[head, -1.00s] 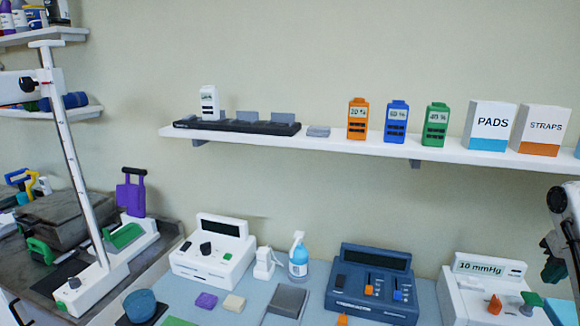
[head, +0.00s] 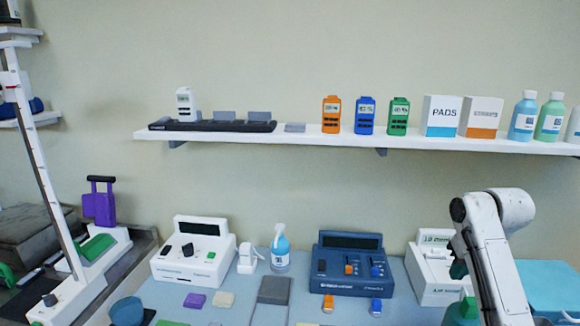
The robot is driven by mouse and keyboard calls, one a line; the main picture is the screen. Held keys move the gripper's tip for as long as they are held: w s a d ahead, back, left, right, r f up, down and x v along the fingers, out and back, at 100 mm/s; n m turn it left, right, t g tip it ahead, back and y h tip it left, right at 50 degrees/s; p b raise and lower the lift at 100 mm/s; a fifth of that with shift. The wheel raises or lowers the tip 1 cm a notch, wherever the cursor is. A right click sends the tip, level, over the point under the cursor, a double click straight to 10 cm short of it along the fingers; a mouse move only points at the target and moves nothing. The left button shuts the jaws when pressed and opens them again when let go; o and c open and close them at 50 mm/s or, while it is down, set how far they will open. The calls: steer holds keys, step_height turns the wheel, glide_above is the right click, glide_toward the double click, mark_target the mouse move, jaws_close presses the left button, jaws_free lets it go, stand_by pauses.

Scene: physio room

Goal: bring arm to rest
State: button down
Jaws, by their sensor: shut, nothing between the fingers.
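My arm (head: 492,255) shows at the right in the head view, its pale links bent at the top with a dark joint cap on the left side. It stands in front of the white pressure unit (head: 429,262) and hides much of it. A dark green part shows just left of the arm; I cannot tell what it belongs to. The fingers of my gripper do not show, and nothing held by it can be seen.
A blue control unit (head: 325,268) and a white console (head: 180,270) stand on the bench left of the arm. A teal box (head: 550,285) lies right of it. A wall shelf (head: 320,139) with boxes and bottles runs above. The wall between is clear.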

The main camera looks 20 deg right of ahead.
steer(key=s+a+f, duration=0.1)
steer(key=a+f, duration=0.4)
steer(key=a, duration=0.2)
steer(key=s+a+f+n+y, duration=0.1)
steer(key=s+a+f, duration=0.1)
steer(key=a+f, duration=0.4)
steer(key=s+a+f+n+y, duration=0.1)
steer(key=s+a+f, duration=0.1)
steer(key=a+f, duration=0.3)
steer(key=shift+a+f+b, duration=0.15)
steer(key=shift+a+f, duration=0.05)
steer(key=shift+a, duration=0.95)
steer(key=shift+a+f+b, duration=0.15)
steer(key=shift+a, duration=0.95)
steer(key=s+a+f+n, duration=0.1)
steer(key=s+a+f, duration=0.1)
steer(key=s, duration=0.5)
steer(key=s+a+f+n+g, duration=0.1)
steer(key=s+a+f, duration=0.1)
steer(key=s+a, duration=0.2)
steer(key=s+a+f+g+h, duration=0.1)
steer(key=s+a+f, duration=0.1)
steer(key=s, duration=0.7)
steer(key=shift+s+a+n+b, duration=0.3)
steer(key=shift+s+a+n, duration=0.1)
steer(key=shift+a, duration=0.1)
